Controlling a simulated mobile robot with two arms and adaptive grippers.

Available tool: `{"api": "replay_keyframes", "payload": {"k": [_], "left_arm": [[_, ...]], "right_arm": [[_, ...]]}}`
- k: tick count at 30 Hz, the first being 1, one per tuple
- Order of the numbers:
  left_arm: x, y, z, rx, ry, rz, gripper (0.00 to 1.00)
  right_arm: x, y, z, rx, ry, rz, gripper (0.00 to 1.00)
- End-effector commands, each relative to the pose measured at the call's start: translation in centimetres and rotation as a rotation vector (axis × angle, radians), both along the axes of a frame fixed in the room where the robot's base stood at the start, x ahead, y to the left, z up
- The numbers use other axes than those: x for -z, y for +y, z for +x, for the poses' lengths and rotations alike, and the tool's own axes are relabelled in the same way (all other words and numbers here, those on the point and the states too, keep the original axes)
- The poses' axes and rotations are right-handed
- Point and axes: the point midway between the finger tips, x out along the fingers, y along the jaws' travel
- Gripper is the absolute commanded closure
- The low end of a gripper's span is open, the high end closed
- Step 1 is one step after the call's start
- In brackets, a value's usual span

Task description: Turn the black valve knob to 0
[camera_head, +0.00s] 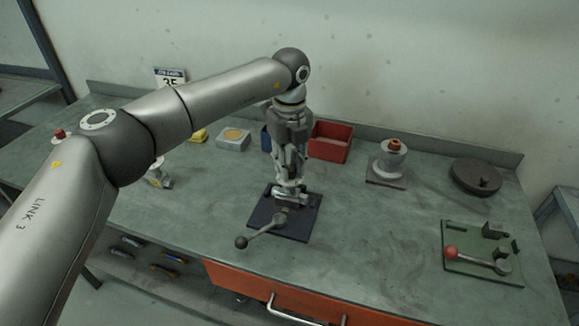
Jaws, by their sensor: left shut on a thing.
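The valve with the black knob stands on a dark square plate (264,211) near the front middle of the bench. Its lever slants toward the front left and ends in the black knob (241,242). My left gripper (290,186) points down over the plate and is shut on the middle part of the valve, not on the knob. The fingers hide much of the valve body, so the exact grip is hard to see. Any scale or number on the valve cannot be read. My right gripper is not in view.
A green plate (456,262) with a red-knobbed lever (452,252) lies at the right. A grey fitting (390,160) and a dark round disc (475,177) stand behind it. A red bin (331,141) is at the back. An orange drawer (260,292) is below the front edge.

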Motion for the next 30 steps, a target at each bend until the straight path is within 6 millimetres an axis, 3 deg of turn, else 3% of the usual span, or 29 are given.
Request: {"api": "replay_keyframes", "payload": {"k": [30], "left_arm": [[0.0,-0.2,0.0,0.964,0.002,0.000,0.99]], "right_arm": [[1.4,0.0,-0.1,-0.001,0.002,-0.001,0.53]]}}
